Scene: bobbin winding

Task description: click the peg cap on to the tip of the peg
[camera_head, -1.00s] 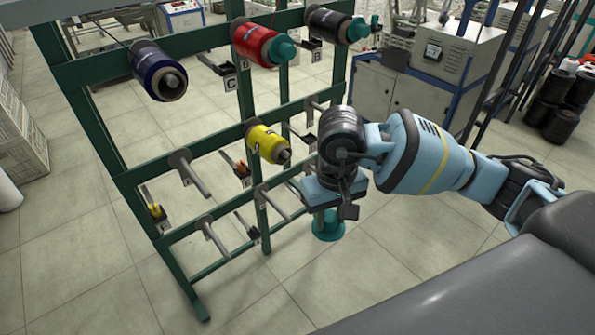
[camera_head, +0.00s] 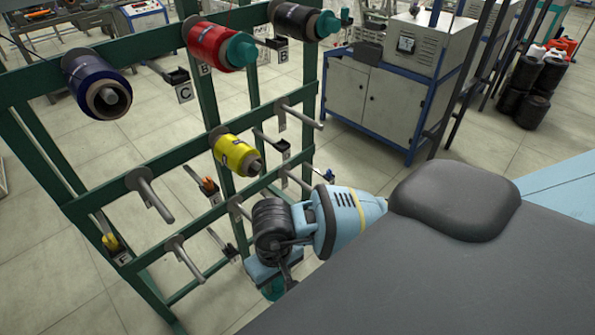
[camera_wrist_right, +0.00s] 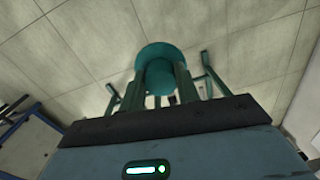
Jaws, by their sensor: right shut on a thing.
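My right gripper (camera_head: 274,277) hangs low in front of the rack and is shut on a teal peg cap (camera_head: 271,291), mostly hidden under the wrist in the head view. In the right wrist view the cap (camera_wrist_right: 158,56), with a round flange, sits between the two fingers (camera_wrist_right: 158,88). The yellow bobbin (camera_head: 234,154) and the blue bobbin (camera_head: 97,83) sit on pegs without caps. The red bobbin (camera_head: 212,46) and the black bobbin (camera_head: 296,20) have teal caps on their ends. The held cap is apart from every peg. My left gripper is not in view.
The green rack (camera_head: 196,213) has several bare pegs, such as one at left (camera_head: 151,195) and one lower (camera_head: 186,259). Labelled brackets and small orange and yellow parts stick out between them. A machine cabinet (camera_head: 375,103) stands behind at right. The floor left of the rack is clear.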

